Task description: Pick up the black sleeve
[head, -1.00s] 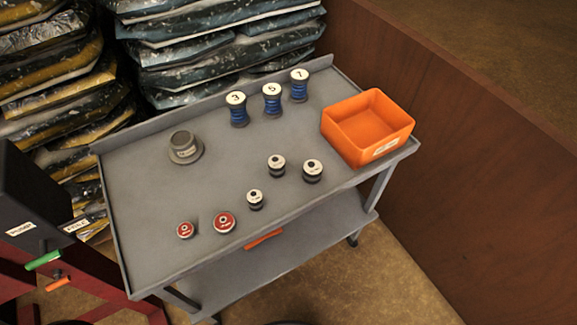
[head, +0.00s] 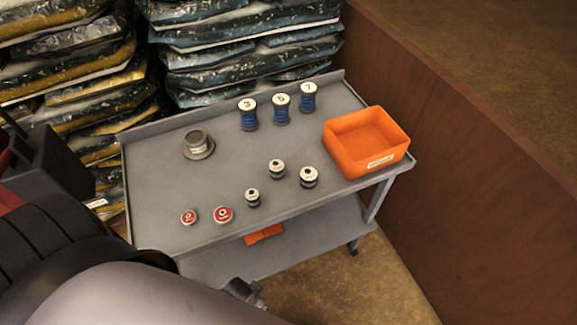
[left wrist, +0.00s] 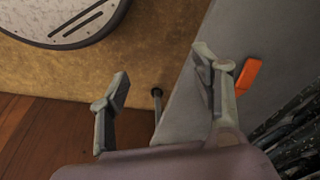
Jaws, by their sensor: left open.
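Three small black ringed pieces with white tops stand on the grey cart's top: one near the front (head: 253,198), one behind it (head: 276,170), and a larger one at right (head: 309,178). I cannot tell which of them is the black sleeve. My left arm comes in low at the left, and part of my left gripper (head: 243,291) shows in front of the cart, well apart from these pieces. In the left wrist view my left gripper (left wrist: 162,85) is open and empty, with floor and cart beyond its fingers. My right gripper is not in view.
The grey cart (head: 160,190) also bears two red-topped pieces (head: 222,215), a grey flanged piece (head: 198,146), blue numbered spools (head: 281,110) and an orange bin (head: 345,155). Stacked bags (head: 240,50) stand behind; a brown wall (head: 460,150) is at right.

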